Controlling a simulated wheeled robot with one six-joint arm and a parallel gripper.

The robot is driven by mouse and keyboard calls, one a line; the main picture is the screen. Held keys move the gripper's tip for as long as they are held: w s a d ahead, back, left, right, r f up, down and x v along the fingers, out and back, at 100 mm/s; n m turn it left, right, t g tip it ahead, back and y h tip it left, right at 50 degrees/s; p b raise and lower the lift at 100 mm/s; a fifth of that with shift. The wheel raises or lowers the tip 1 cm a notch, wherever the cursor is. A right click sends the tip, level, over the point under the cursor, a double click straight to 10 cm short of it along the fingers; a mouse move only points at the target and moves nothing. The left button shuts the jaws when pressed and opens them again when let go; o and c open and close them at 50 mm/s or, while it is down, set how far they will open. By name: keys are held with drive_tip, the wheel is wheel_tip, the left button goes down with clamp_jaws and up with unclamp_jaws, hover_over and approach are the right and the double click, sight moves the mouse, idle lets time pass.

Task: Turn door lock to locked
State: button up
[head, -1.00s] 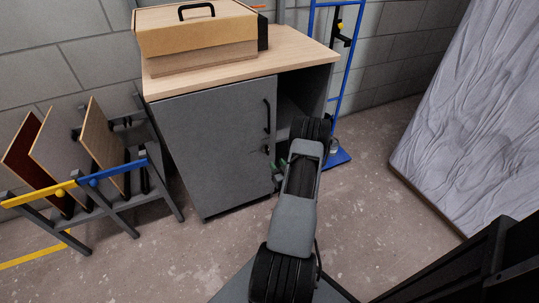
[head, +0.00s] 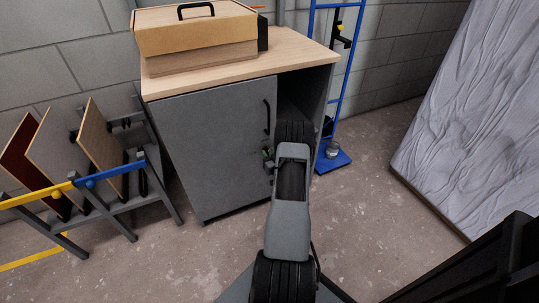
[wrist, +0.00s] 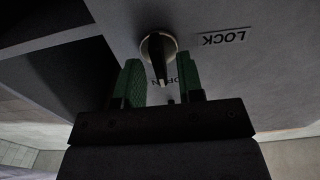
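The grey cabinet door (head: 215,150) is shut or nearly so, with a black handle (head: 267,117) near its right edge. In the wrist view the lock knob (wrist: 158,48) is a round metal piece with a dark lever pointing down in the picture, towards a partly hidden OPEN label (wrist: 163,82). An upside-down LOCK label (wrist: 225,37) is to the knob's right. My gripper (wrist: 160,78) is open, its green fingertips on either side of the lever with gaps visible. In the head view my gripper (head: 268,158) is at the door below the handle, hiding the knob.
A wooden top (head: 290,50) covers the cabinet and carries a cardboard-coloured box (head: 195,35). An open dark bay lies right of the door. A panel rack (head: 110,190) stands left, a blue trolley (head: 333,160) right, and a wrapped mattress-like slab (head: 470,110) far right.

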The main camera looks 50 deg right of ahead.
clamp_jaws()
drive_tip(key=shift+f, duration=0.1)
drive_tip(key=n+b, duration=0.3)
drive_tip(key=n, duration=0.1)
drive_tip(key=shift+a+f+b, duration=0.1)
drive_tip(key=shift+f+b, duration=0.05)
drive_tip(key=shift+b, duration=0.2)
drive_tip(key=n+b, duration=0.4)
drive_tip(key=shift+w+a+f+n, duration=0.1)
drive_tip(key=shift+n, duration=0.2)
drive_tip(key=shift+a+n+b, duration=0.1)
drive_tip(key=shift+n+b, duration=2)
drive_tip(key=shift+n, duration=2.7)
drive_tip(key=shift+o, duration=0.4)
unclamp_jaws()
